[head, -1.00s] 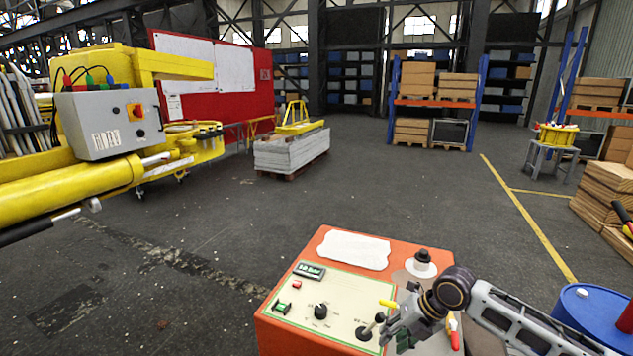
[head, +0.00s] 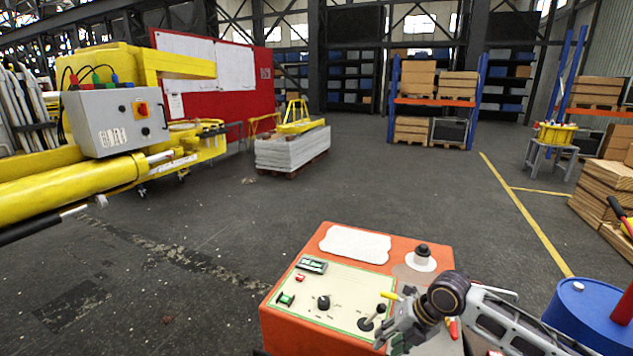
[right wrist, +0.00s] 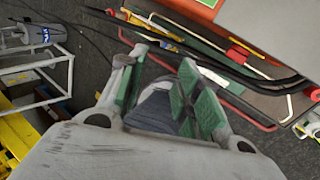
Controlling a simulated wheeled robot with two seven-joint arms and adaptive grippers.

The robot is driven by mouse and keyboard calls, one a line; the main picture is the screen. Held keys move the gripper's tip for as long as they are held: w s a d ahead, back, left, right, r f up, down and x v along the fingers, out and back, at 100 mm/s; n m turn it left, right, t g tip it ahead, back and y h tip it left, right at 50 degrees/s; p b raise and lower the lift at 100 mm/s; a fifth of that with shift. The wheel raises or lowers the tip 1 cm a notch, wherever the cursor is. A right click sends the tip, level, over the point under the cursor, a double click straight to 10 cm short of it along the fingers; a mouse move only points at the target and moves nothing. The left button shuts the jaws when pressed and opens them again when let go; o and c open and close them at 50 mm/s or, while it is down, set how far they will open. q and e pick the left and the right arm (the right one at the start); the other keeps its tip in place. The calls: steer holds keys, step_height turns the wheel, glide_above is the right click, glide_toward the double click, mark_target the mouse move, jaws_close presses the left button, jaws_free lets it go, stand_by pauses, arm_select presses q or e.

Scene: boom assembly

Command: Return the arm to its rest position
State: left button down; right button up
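My right arm comes in from the lower right of the head view. My right gripper (head: 385,338) hangs over the right front part of the orange control console (head: 285,332), close to its black joystick (head: 367,324); I cannot tell whether they touch. In the right wrist view the two green-padded fingers (right wrist: 160,100) stand apart. A grey-blue shape shows between them, but nothing looks clamped. My left arm and left gripper are not in view.
A yellow boom (head: 75,185) with a grey control box (head: 110,128) stands at the left. A blue drum (head: 585,310) is at the lower right, below stacked timber (head: 600,190). A pallet stack (head: 290,152) stands farther back. The middle floor is clear.

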steer(key=s+a+f+m+t, duration=0.2)
steer(key=s+a+f+m, duration=0.3)
steer(key=s+a+m, duration=0.6)
steer(key=s+d+f+m+h, duration=0.2)
steer(key=s+d+m, duration=0.4)
steer(key=m, duration=0.4)
steer(key=s+d+f+m+h, duration=0.1)
steer(key=s+d+m+h, duration=0.15)
steer(key=d+m, duration=0.7)
steer(key=s+f+g, duration=0.2)
steer(key=s+f, duration=0.1)
steer(key=f, duration=3)
steer(key=s+d+f, duration=0.2)
steer(key=s+f, duration=0.8)
steer(key=s, duration=0.1)
steer(key=s+d+f, duration=0.3)
steer(key=s+f, duration=0.7)
steer(key=s, duration=0.1)
steer(key=shift+d+g, duration=0.2)
steer(key=shift+g, duration=0.2)
